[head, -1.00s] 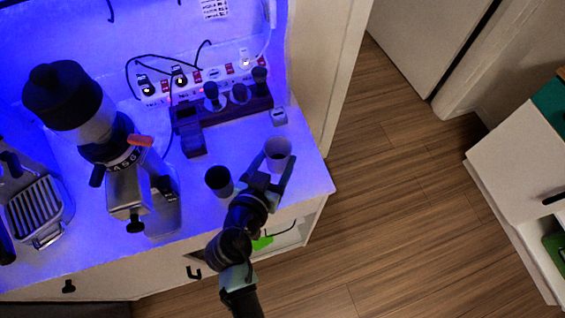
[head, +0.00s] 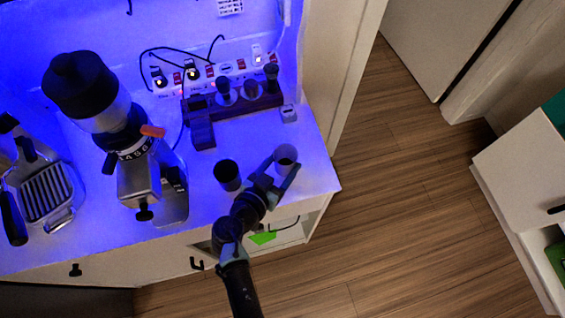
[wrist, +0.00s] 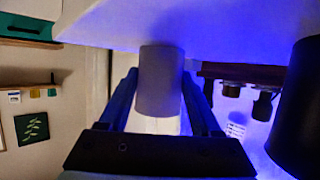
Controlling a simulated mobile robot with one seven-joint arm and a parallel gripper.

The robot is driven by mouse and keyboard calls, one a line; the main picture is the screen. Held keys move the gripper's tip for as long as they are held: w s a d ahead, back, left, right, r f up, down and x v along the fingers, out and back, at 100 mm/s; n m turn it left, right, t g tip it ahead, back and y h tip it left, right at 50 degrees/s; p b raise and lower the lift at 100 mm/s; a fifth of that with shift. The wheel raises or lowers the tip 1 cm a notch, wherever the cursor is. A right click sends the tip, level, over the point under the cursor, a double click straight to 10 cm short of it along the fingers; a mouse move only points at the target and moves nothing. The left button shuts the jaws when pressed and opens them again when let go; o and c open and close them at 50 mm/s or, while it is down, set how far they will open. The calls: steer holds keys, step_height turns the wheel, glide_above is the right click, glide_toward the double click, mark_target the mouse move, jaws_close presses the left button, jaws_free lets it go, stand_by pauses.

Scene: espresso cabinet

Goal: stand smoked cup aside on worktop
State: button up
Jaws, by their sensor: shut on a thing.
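The smoked cup (head: 285,154), greyish and see-through, is near the right end of the worktop (head: 318,178). My gripper (head: 279,173) reaches it from the front and is shut on it, one finger on each side. In the wrist view the cup (wrist: 160,82) fills the space between the fingers of my gripper (wrist: 159,98). I cannot tell whether its base touches the worktop.
A black cup (head: 227,175) stands just left of the held cup and looms at the wrist view's right edge. A tamper rack (head: 234,108) and a small block (head: 289,114) are behind. A grinder (head: 125,145) stands left. The worktop's right edge is close.

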steer(key=shift+f, duration=0.15)
steer(key=o, duration=1.4)
